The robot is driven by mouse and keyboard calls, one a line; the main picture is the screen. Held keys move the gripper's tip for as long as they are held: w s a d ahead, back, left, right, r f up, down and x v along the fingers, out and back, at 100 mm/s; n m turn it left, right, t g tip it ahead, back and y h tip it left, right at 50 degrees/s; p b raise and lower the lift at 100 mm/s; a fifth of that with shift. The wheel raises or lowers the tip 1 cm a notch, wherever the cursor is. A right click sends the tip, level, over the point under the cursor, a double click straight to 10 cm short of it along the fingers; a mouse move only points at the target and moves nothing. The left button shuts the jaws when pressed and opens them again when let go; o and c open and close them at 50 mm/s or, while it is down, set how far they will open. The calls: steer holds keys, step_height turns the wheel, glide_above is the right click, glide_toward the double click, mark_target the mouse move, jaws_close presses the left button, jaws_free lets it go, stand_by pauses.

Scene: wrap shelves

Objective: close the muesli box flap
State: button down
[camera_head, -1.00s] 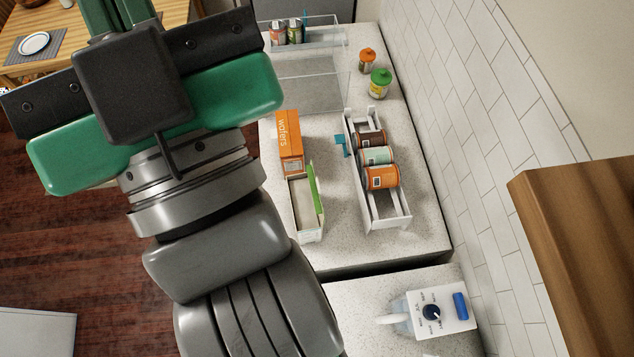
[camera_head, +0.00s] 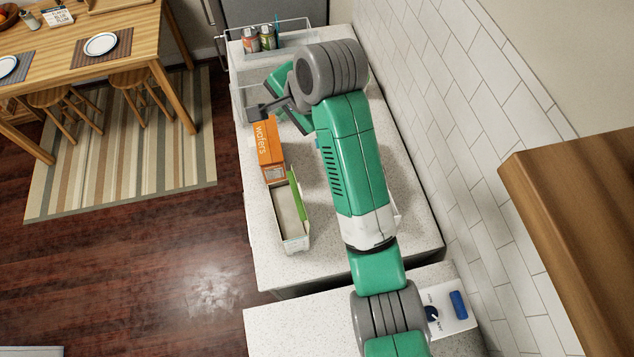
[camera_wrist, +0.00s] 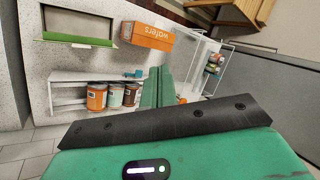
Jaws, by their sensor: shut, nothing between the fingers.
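The muesli box, a long white carton (camera_head: 290,222), lies on the counter with its top open. Its green flap (camera_head: 297,194) stands up along the right long side. In the wrist view the box (camera_wrist: 79,20) is at the upper left, with the flap (camera_wrist: 78,41) along its lower edge. My gripper (camera_wrist: 160,70) is shut and empty, apart from the box and flap. In the head view its hand (camera_head: 287,113) is beyond the box, past the far end of the wafers box; the fingertips are not clear there.
The orange wafers box (camera_head: 269,148) stands at the muesli box's far end. A white rack with several cans (camera_wrist: 112,94) is on the flap's side, mostly hidden by my arm in the head view. A clear bin (camera_head: 285,37) holds cans farther back. The tiled wall (camera_head: 480,120) bounds the right.

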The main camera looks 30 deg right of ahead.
steer(key=s+d+f+m+g+y, duration=0.2)
steer(key=s+d+f+m+g, duration=0.4)
steer(key=s+d+f, duration=0.25)
glide_toward(297, 198)
steer(key=d+f, duration=0.5)
steer(key=a, duration=0.3)
steer(key=a+p, duration=0.1)
steer(key=shift+w+a+f, duration=0.2)
steer(key=shift+w+a, duration=0.1)
